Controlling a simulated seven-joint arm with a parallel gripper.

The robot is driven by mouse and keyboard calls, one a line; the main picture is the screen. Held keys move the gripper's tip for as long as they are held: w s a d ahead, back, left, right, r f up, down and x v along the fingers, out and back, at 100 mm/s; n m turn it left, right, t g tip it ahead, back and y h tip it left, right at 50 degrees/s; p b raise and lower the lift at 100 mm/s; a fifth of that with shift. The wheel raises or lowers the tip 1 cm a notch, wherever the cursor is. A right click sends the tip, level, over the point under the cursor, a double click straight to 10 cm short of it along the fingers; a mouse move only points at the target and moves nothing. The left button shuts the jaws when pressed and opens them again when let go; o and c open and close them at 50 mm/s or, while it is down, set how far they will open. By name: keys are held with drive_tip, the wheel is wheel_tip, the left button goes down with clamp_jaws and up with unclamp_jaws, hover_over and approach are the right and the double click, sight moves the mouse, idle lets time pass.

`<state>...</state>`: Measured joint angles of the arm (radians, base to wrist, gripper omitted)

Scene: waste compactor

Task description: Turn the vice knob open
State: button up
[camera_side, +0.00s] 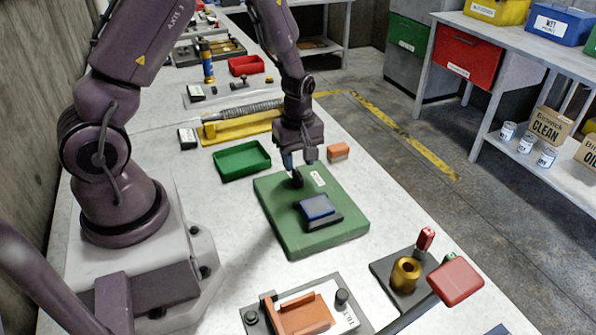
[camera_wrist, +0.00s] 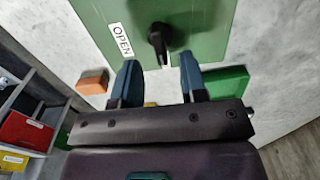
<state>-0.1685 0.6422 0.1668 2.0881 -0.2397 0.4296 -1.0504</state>
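The vice knob is a black lever (camera_wrist: 158,40) on the green base plate (camera_wrist: 225,25), beside a white label reading OPEN (camera_wrist: 121,40). In the side view the black knob (camera_side: 297,181) stands near the plate's far edge. The blue block (camera_side: 317,207) sits in the dark vice on the green plate (camera_side: 345,225). My gripper (camera_side: 298,163) points down just above the knob.
A green tray (camera_side: 222,172) lies left of the plate and an orange block (camera_side: 338,152) at its far right. A brass cylinder on a dark base (camera_side: 385,272), a red paddle (camera_side: 456,280) and an orange fixture (camera_side: 303,316) stand nearer the camera.

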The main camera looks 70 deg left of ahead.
sight(298, 173)
drive_tip(key=shift+f, duration=1.95)
clamp_jaws()
